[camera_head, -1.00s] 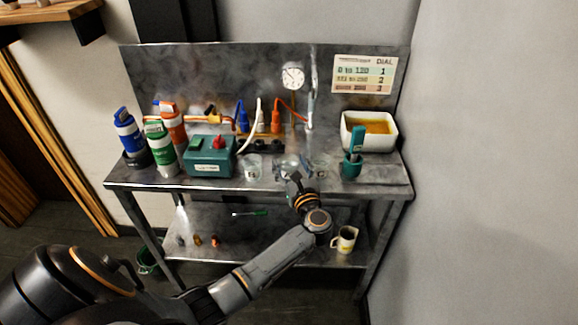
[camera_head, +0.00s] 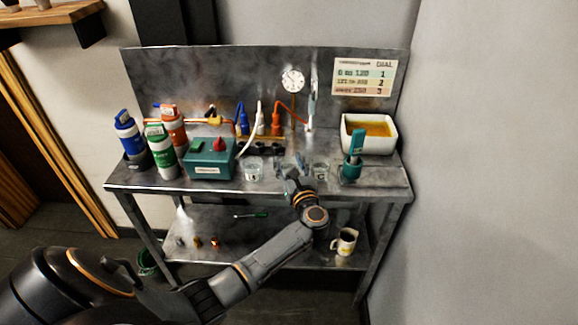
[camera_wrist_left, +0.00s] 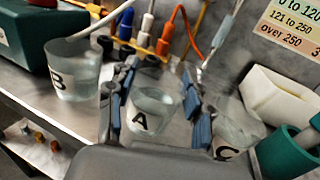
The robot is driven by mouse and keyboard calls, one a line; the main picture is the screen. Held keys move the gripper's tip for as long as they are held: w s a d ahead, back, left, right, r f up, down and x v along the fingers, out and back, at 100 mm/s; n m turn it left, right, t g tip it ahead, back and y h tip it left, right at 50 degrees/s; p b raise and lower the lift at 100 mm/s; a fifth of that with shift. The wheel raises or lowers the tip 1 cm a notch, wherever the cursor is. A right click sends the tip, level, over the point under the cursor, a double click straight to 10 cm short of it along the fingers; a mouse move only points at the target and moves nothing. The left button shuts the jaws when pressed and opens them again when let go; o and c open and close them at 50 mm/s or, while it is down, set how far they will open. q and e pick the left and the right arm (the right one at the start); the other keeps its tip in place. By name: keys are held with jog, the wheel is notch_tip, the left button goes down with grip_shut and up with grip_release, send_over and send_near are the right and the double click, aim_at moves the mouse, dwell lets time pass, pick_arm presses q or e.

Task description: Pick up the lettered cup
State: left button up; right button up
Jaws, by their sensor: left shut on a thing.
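Three clear cups with black letters stand in a row near the front of the metal bench. Cup A (camera_wrist_left: 152,112) is in the middle, between the blue-padded fingers of my left gripper (camera_wrist_left: 158,100), which is shut on it. Cup B (camera_wrist_left: 76,70) is to its left and also shows in the head view (camera_head: 253,169). Cup C (camera_wrist_left: 238,132) is to its right, close beside the right finger, and shows in the head view (camera_head: 320,171). In the head view my left gripper (camera_head: 290,168) largely hides cup A. I cannot tell whether cup A is off the bench.
A teal box (camera_head: 209,160) and several bottles stand at the left. A teal holder (camera_head: 350,170) and a white basin (camera_head: 369,145) are at the right. Cables and a dial gauge (camera_head: 292,79) are behind the cups. A mug (camera_head: 346,241) stands on the lower shelf.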

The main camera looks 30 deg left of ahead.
pick_arm(q)
jog(key=shift+r, duration=0.1)
jog(key=shift+r+b, duration=0.35)
jog(key=shift+r, duration=0.75)
jog(key=s+d+r+b, duration=0.2)
jog(key=s+d+r, duration=0.6)
jog(key=s+r, duration=0.2)
jog(key=shift+s+r, duration=0.25)
jog(key=shift+s, duration=0.45)
